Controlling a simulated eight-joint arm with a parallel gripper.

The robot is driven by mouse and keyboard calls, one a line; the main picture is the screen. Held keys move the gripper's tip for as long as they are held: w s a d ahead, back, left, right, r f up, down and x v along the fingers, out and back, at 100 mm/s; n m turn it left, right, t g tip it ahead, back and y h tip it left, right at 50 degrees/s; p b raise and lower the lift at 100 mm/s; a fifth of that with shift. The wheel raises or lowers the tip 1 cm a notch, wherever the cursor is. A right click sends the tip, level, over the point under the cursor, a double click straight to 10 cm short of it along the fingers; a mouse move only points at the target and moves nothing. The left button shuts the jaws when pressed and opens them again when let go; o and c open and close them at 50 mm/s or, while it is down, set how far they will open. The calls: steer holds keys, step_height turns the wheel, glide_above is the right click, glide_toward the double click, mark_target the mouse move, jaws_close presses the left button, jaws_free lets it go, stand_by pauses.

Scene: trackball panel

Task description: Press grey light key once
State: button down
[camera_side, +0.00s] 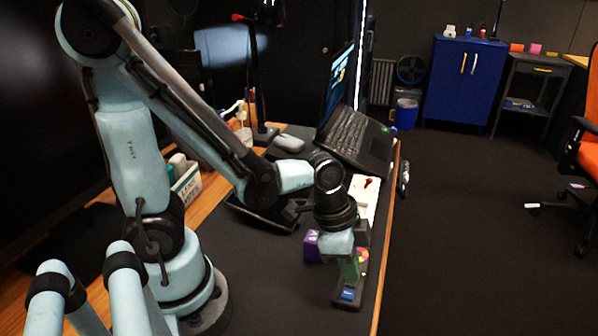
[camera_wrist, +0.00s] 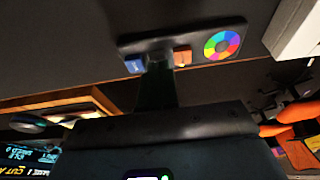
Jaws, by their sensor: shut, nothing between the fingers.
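The dark trackball panel (camera_side: 347,304) lies on the black desk mat, near the desk's right edge. In the wrist view the panel (camera_wrist: 205,28) carries a blue key (camera_wrist: 136,64), an orange key (camera_wrist: 183,58) and a multicoloured wheel (camera_wrist: 222,43). The blue key (camera_side: 347,294) also shows in the side view. My gripper (camera_wrist: 158,64) is shut and empty, with its tips over the panel between the blue and orange keys. In the side view my gripper (camera_side: 350,280) points down at the panel. I cannot see a grey key; my fingers cover that spot. Contact cannot be told.
A purple cube (camera_side: 312,247) stands left of the panel. A white device with a red knob (camera_side: 368,182) and an open laptop (camera_side: 357,137) lie behind. A small white box (camera_side: 187,184) stands farther left. The mat (camera_side: 270,285) in front is clear.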

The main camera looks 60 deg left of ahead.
steer(key=shift+f, duration=0.1)
stand_by(0.3)
steer(key=shift+f, duration=0.9)
steer(key=shift+r, duration=0.55)
steer(key=v, duration=1.3)
steer(key=shift+w+d+r, duration=0.25)
steer(key=shift+w+d, duration=0.1)
steer(key=shift+w, duration=0.05)
steer(key=w+a+f+n+t+y, duration=0.1)
steer(key=w+a+n+t+y, duration=0.1)
steer(key=a+n+t, duration=0.2)
steer(key=shift+w+a+f+n+t, duration=0.35)
steer(key=shift+a+n, duration=0.6)
steer(key=shift+n, duration=1.45)
